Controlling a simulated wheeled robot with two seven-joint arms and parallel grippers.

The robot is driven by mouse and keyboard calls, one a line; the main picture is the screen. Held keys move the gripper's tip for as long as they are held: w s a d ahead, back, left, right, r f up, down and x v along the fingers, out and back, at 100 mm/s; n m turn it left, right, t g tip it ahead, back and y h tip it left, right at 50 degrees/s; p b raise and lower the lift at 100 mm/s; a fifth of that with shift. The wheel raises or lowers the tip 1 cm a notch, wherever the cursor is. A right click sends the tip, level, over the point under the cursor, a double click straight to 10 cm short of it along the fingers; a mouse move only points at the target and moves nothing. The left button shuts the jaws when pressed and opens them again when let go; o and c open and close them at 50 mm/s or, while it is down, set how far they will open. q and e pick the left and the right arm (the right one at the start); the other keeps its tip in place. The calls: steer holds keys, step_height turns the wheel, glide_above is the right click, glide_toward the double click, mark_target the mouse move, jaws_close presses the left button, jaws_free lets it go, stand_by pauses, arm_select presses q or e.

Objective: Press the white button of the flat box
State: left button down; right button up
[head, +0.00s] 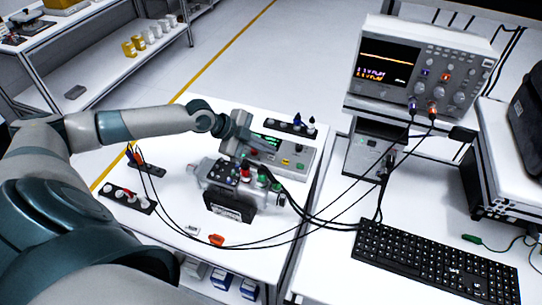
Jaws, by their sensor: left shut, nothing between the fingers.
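The flat box (302,157) is light grey and lies at the back of the white table, with a green display and several small coloured buttons on its top. I cannot clearly make out its white button; part of the box's left side is hidden behind my gripper. My left gripper (232,151) is shut and empty, pointing down at the left end of the flat box. I cannot tell whether it touches the box. My right gripper is not in view.
A grey servo unit (215,171) with coloured plugs stands just in front of the gripper. Black cables (320,222) run from it toward the oscilloscope (420,65). A keyboard (435,262) lies at right.

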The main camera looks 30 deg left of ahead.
mark_target(267, 159)
arm_select(q)
step_height(267, 159, up, 5)
steer(key=p, duration=0.3)
stand_by(0.6)
stand_by(0.8)
